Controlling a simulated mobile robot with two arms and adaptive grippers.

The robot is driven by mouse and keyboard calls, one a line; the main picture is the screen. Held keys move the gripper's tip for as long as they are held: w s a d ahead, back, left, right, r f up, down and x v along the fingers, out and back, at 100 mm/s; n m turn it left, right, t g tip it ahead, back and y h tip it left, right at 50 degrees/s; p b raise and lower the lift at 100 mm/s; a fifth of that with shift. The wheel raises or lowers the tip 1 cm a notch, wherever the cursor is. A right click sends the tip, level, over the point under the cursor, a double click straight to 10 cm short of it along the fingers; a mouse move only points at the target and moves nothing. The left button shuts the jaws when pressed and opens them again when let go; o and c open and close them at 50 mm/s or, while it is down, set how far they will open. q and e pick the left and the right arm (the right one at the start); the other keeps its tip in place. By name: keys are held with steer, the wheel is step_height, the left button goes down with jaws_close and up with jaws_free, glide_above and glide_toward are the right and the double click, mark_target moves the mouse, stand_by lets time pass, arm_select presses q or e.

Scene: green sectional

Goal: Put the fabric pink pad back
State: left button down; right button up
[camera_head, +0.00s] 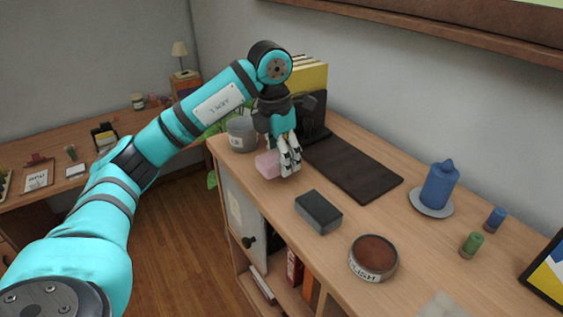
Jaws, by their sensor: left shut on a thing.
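The pink fabric pad (267,165) is at my left gripper (289,168), near the front left edge of the wooden cabinet top (313,247). The gripper points down and is shut on the pad, with its fingers covering the pad's right side. I cannot tell whether the pad touches the cabinet top. My right gripper is not in view.
Around the gripper are a grey pot (241,134), a dark mat (353,167) and a dark grey block (318,211). A round tin with a brown top (373,258), a blue candle (439,185) on a plate and small green (472,244) and blue (494,219) cylinders stand further right.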

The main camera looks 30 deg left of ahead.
arm_select(q)
step_height(320, 180, down, 2)
steer(key=shift+s+f+p, duration=0.1)
steer(key=shift+f+p, duration=0.05)
steer(key=shift+p, duration=0.45)
steer(key=shift+f, duration=0.55)
steer(key=c, duration=1)
jaws_free()
steer(key=o, duration=0.5)
steer(key=shift+c, duration=0.2)
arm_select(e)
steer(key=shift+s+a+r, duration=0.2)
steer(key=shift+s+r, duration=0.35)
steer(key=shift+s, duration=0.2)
